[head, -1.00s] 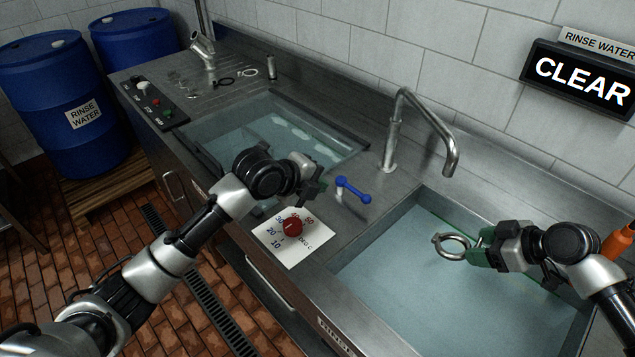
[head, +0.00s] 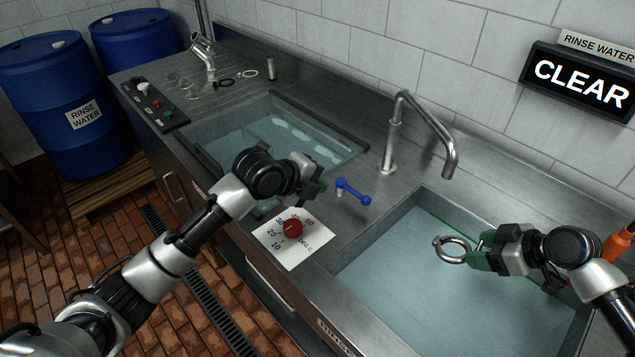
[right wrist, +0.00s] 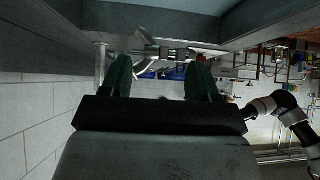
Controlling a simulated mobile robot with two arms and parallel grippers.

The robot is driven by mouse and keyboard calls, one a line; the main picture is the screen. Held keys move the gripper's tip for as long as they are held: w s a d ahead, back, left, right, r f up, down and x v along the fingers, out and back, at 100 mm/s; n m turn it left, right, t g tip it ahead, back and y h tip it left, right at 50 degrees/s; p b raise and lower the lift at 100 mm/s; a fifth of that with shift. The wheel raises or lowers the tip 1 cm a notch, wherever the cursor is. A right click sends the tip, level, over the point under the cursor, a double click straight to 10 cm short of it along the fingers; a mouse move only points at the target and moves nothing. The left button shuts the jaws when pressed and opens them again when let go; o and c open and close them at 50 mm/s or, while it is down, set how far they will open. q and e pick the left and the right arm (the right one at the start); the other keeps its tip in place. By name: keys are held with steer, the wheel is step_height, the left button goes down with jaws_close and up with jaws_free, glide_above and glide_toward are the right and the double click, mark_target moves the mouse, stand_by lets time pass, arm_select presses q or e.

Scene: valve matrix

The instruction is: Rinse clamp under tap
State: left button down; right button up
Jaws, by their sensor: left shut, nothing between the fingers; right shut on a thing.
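The clamp (head: 453,250) is a round metal ring over the right-hand rinse basin. My right gripper (head: 478,250), with green fingers, is shut on the clamp's right side and holds it over the basin; the gripper fingers (right wrist: 160,72) also show in the right wrist view. The tap (head: 422,130) is a bent steel spout at the back of the basin, its mouth behind the clamp. No water stream shows from it. A blue lever (head: 353,191) sits left of the tap. My left gripper (head: 314,190) is shut and empty, just left of the lever; contact is not visible.
A red knob (head: 291,229) on a temperature dial card (head: 296,252) lies below my left gripper. A second basin (head: 270,135) with water is further left. A sign (head: 582,82) reads CLEAR. An orange object (head: 617,243) stands by my right arm.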

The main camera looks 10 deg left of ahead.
steer(key=shift+s+d+r+p, duration=0.2)
steer(key=shift+s+r+p, duration=0.45)
steer(key=shift+s, duration=0.1)
steer(key=shift+s+d+r+p, duration=0.15)
steer(key=shift+s+r+p, duration=0.45)
steer(key=shift+s+p, duration=0.1)
steer(key=shift+s+d+r+p, duration=0.2)
steer(key=shift+s+r+p, duration=0.45)
steer(key=shift+s, duration=0.1)
